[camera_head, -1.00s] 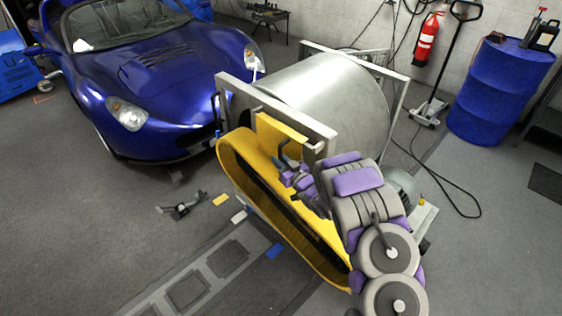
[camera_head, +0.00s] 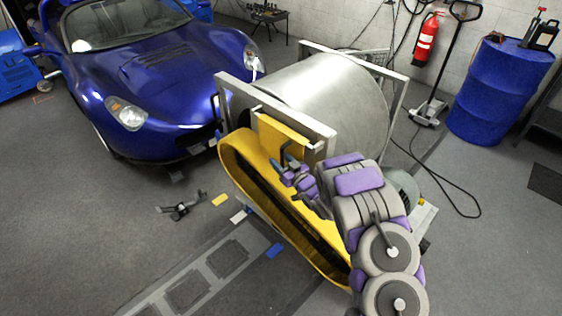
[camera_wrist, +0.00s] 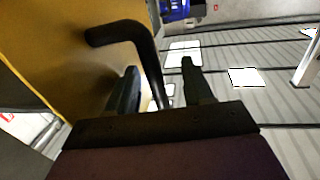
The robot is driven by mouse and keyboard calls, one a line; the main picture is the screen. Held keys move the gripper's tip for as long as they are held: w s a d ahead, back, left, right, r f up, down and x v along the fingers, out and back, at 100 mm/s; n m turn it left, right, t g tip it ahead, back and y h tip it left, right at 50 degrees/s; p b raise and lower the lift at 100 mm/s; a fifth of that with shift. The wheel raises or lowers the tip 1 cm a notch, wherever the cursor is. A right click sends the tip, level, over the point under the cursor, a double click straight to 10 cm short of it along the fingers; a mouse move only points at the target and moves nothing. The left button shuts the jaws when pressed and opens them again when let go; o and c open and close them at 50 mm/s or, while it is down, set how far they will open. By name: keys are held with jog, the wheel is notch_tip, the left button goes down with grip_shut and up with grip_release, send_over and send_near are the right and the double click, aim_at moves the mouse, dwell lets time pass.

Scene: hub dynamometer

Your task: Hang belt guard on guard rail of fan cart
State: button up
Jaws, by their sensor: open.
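The belt guard (camera_head: 236,150) is a long yellow oval cover with a dark slot, slanting down to the right in the head view. Its upper yellow plate (camera_head: 276,134) lies against the grey guard rail (camera_head: 275,106) of the fan cart. I cannot tell whether it is hooked over the bar. The guard's black handle (camera_wrist: 125,32) stands out from its yellow face (camera_wrist: 60,50) in the wrist view. My gripper (camera_wrist: 160,88) is open, and one leg of the handle shows between its fingers. My arm hides the guard's right side.
The large silver drum (camera_head: 335,95) stands behind the rail. A blue car (camera_head: 150,75) is at the left and a blue barrel (camera_head: 500,90) at the right. A black cable (camera_head: 450,185) lies on the floor. A small black stand (camera_head: 180,207) lies left of the guard.

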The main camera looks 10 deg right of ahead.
jog(key=shift+s+d, duration=0.1)
jog(key=shift+d, duration=0.05)
jog(key=shift+s+d, duration=0.15)
jog(key=shift+s, duration=0.1)
jog(key=p+v, duration=0.3)
jog(key=v, duration=1.4)
jog(key=w+d+r+g+h, duration=0.3)
jog(key=d+r+g+h, duration=0.15)
jog(key=d+h, duration=0.35)
jog(key=s+d+r+m+g+h, duration=0.3)
jog(key=s+d+r+m+h, duration=0.1)
jog(key=s+r, duration=0.45)
jog(key=s+a+r+g+y, duration=0.1)
jog(key=s+a+r+g, duration=0.2)
jog(key=s, duration=0.9)
jog(key=s+a+r+g+y, duration=0.1)
jog(key=s+a+r+g, duration=0.2)
jog(key=s+a, duration=0.6)
jog(key=s+a+r+m+g+y, duration=0.1)
jog(key=s+a, duration=0.5)
jog(key=s, duration=0.9)
notch_tip(320, 180, up, 2)
jog(key=g+y, duration=0.1)
jog(key=g, duration=0.2)
jog(key=shift+a+r, duration=0.25)
